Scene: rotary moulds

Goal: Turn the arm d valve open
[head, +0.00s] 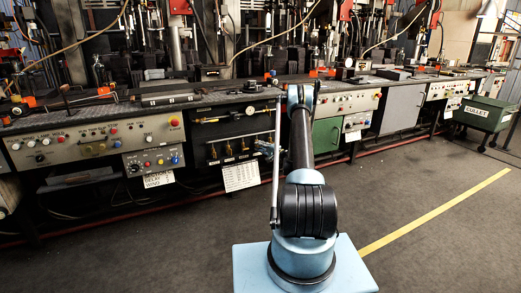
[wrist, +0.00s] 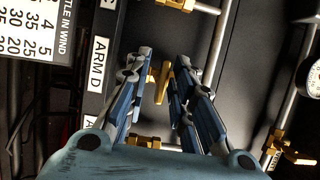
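In the wrist view my gripper (wrist: 164,62) is open in front of a dark panel. A brass valve handle (wrist: 162,84) shows in the gap between its two fingers, with space on both sides. The "ARM D" label (wrist: 97,65) is beside it on the left, its text turned sideways. I cannot tell how deep the fingers reach around the handle.
Other brass fittings sit close by, at the top (wrist: 178,4) and lower right (wrist: 274,150) of the wrist view. A pipe (wrist: 216,45) and a gauge (wrist: 313,78) are to the right.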

